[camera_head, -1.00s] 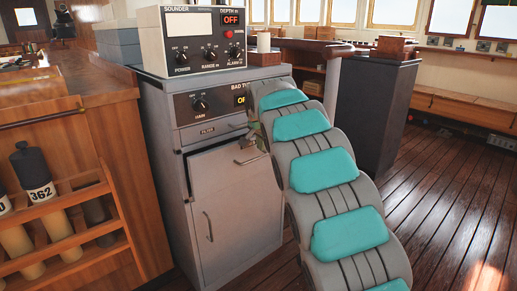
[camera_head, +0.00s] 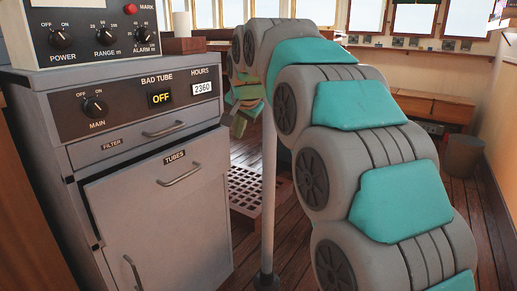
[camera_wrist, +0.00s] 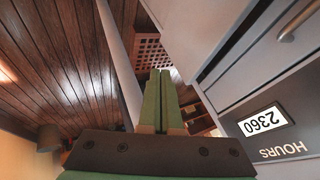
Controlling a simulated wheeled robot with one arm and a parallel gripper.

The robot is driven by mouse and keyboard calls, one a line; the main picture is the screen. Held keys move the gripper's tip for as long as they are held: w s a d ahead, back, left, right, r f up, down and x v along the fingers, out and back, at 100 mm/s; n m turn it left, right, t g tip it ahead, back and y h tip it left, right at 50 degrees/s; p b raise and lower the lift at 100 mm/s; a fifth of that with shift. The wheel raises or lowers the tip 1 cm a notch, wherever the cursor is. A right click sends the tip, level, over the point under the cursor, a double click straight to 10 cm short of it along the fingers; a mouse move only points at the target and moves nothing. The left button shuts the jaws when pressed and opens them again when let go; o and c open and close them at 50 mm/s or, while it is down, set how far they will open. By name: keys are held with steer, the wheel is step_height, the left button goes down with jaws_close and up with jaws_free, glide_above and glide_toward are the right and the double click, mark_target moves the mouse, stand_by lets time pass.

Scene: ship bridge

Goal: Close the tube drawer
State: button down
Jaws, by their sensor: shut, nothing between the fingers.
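The tube drawer (camera_head: 165,205) has a grey front marked TUBES, with a bar handle (camera_head: 179,175) near its top right, in the lower grey cabinet. A dark gap shows along its top and left edges, so its front stands out a little from the cabinet; its depth is hidden. My gripper (camera_head: 238,118), with green fingers, is beside the cabinet's upper right corner, apart from the drawer front. In the wrist view the fingers (camera_wrist: 160,75) are together and empty, with the cabinet to their right.
A FILTER drawer (camera_head: 110,144) and a control panel (camera_head: 130,98) lie above the tube drawer. A pale vertical pole (camera_head: 268,200) stands right of the cabinet, by a floor grating (camera_head: 250,190). A bin (camera_head: 464,154) stands far right. Wooden floor is open between.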

mark_target(215, 142)
steer(key=x, duration=0.3)
steer(key=a+x, duration=0.1)
steer(key=x, duration=0.3)
steer(key=w+r+x, duration=0.1)
steer(key=x, duration=0.3)
steer(key=shift+w+a+f, duration=0.15)
steer(key=shift+w+a, duration=0.05)
steer(key=shift+a, duration=0.25)
steer(key=shift+w+a, duration=0.3)
steer(key=shift+a, duration=0.15)
steer(key=w+a+p, duration=0.1)
steer(key=w+a, duration=0.1)
steer(key=a, duration=0.1)
steer(key=shift+w+a+p, duration=0.1)
steer(key=shift+w+p, duration=0.2)
steer(key=shift+w, duration=0.05)
steer(key=shift+a, duration=0.2)
